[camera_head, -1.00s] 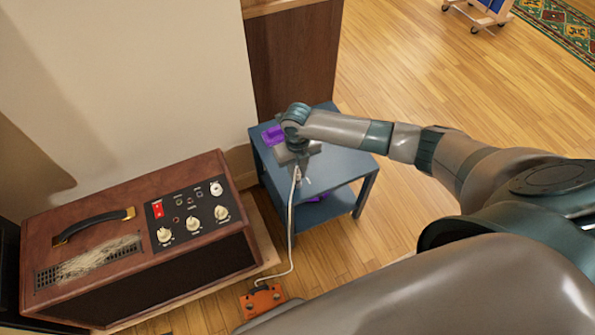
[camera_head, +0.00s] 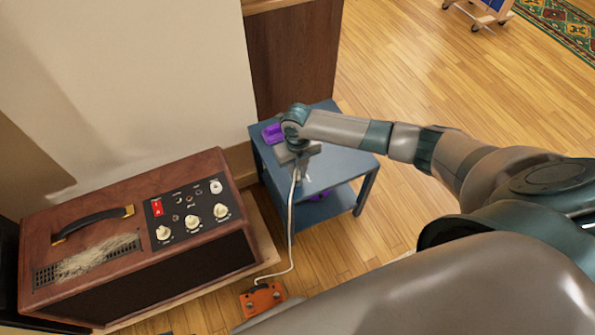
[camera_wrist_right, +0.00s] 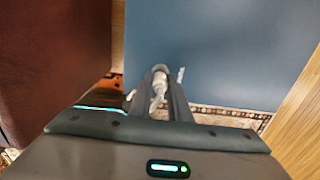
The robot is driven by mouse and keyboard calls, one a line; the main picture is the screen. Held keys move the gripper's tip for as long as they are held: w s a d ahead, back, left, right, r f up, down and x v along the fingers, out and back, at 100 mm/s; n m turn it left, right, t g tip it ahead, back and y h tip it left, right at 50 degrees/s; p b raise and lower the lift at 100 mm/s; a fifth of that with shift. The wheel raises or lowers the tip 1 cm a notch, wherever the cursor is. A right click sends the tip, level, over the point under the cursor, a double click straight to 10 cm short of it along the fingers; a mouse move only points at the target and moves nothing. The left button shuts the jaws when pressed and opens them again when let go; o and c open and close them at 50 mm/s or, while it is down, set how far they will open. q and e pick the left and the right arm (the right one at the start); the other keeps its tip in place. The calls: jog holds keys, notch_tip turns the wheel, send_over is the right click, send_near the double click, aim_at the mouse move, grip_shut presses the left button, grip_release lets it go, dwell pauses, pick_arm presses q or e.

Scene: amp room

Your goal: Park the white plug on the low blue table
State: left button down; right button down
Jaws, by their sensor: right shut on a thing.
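The low blue table (camera_head: 335,165) stands right of the amp, with a lower shelf. My right gripper (camera_head: 299,176) is over the table's near left part, pointing down. In the right wrist view, its two dark fingers (camera_wrist_right: 160,80) are shut on the white plug (camera_wrist_right: 158,88), with the blue tabletop (camera_wrist_right: 225,45) beyond. From the gripper a white cable (camera_head: 291,225) hangs past the table's front left edge to the floor. The gripper mostly hides the plug in the head view. I cannot tell whether the plug touches the tabletop. My left gripper is not in view.
A purple object (camera_head: 272,134) lies on the tabletop's back left part. A brown amp (camera_head: 130,235) with knobs and a red switch stands left of the table. An orange pedal (camera_head: 263,298) sits on the floor at the cable's end. The tabletop's right part is clear.

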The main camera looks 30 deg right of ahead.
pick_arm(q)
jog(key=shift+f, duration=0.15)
pick_arm(e)
jog(key=shift+f, duration=0.25)
jog(key=c, duration=1.6)
grip_release()
